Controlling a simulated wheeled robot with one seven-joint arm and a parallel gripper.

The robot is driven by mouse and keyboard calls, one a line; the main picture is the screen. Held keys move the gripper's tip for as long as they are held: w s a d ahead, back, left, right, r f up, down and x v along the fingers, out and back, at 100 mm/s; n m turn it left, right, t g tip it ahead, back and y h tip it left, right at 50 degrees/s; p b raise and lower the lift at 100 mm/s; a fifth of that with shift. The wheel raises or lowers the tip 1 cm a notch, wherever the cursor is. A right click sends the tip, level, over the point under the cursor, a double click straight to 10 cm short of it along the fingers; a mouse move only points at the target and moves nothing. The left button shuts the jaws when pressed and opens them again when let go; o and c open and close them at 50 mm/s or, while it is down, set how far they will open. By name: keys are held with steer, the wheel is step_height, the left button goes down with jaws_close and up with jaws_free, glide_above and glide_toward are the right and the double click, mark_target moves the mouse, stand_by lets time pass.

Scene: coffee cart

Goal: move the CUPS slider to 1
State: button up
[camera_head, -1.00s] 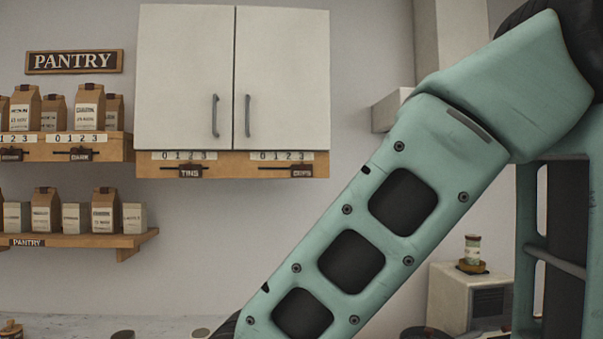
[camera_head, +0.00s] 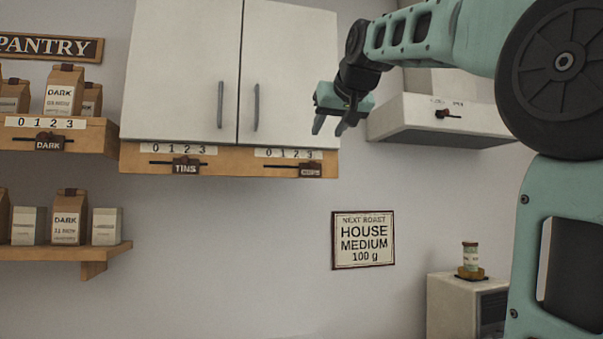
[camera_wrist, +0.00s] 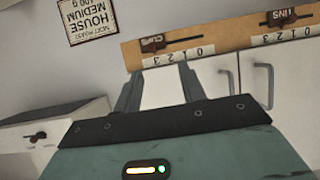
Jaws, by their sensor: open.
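The CUPS slider (camera_head: 311,170) is a small dark block on the wooden rail under the right cabinet door. It sits at the right end of its slot, under the 3 of its 0-to-3 scale (camera_head: 288,154). In the wrist view the CUPS slider (camera_wrist: 152,45) appears upside down, beside the 3, with the slot running right toward 0. My gripper (camera_head: 329,128) is open and empty, near the cabinet's lower right corner, above the slider in the picture. In the wrist view my gripper (camera_wrist: 160,76) has its fingers spread below the slider, apparently not touching it.
The TINS slider (camera_head: 186,167) is left on the same rail, near 2. The white cabinet (camera_head: 290,70) has two handled doors. A white box with its own slider (camera_head: 442,114) is to the right. A sign (camera_head: 363,240) hangs below on open wall.

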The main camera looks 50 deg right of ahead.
steer(key=s+d+r, duration=0.1)
steer(key=p, duration=0.3)
glide_toward(314, 163)
steer(key=shift+m+h, duration=0.3)
steer(key=shift+h, duration=0.1)
steer(key=x, duration=0.8)
steer(key=shift+w+a+f, duration=0.15)
steer(key=shift+w+f, duration=0.05)
steer(key=shift+w, duration=0.05)
jaws_close()
